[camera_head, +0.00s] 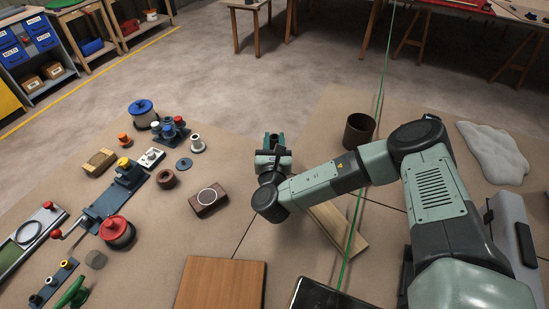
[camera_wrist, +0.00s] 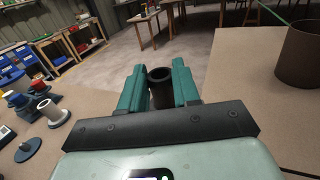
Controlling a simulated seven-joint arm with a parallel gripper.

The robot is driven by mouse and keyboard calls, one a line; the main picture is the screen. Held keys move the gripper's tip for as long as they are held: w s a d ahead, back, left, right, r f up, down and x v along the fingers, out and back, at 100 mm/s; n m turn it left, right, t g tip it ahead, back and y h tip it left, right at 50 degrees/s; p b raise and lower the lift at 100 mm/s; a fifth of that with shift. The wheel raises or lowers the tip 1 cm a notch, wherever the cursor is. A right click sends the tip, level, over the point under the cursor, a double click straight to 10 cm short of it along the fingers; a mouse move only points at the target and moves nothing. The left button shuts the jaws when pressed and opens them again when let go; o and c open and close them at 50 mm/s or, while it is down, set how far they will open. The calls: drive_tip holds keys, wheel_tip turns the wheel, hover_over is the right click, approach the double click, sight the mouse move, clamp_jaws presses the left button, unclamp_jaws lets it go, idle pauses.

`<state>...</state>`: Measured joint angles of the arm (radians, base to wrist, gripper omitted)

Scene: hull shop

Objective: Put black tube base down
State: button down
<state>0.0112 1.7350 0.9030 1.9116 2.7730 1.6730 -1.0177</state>
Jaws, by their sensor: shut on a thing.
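The black tube (camera_wrist: 161,90) is between the two teal fingers of my gripper (camera_wrist: 159,88) in the wrist view. Its open round end faces up, and it looks roughly upright. Its lower part is hidden behind the gripper's dark crossbar. In the head view my gripper (camera_head: 273,143) is over the brown mat, and the tube (camera_head: 273,141) shows only as a small dark shape between the fingers. I cannot tell whether the base touches the mat.
A brown open cylinder (camera_head: 359,130) stands to the right of my gripper. To the left are a wooden block with a ring (camera_head: 208,200), a brown ring (camera_head: 167,179), a grey flanged spool (camera_head: 197,144) and several fittings. A green line (camera_head: 378,105) runs right of the gripper.

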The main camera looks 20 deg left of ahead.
drive_tip(key=shift+f, duration=3.15)
drive_tip(key=shift+f, duration=0.1)
drive_tip(key=c, duration=0.8)
unclamp_jaws()
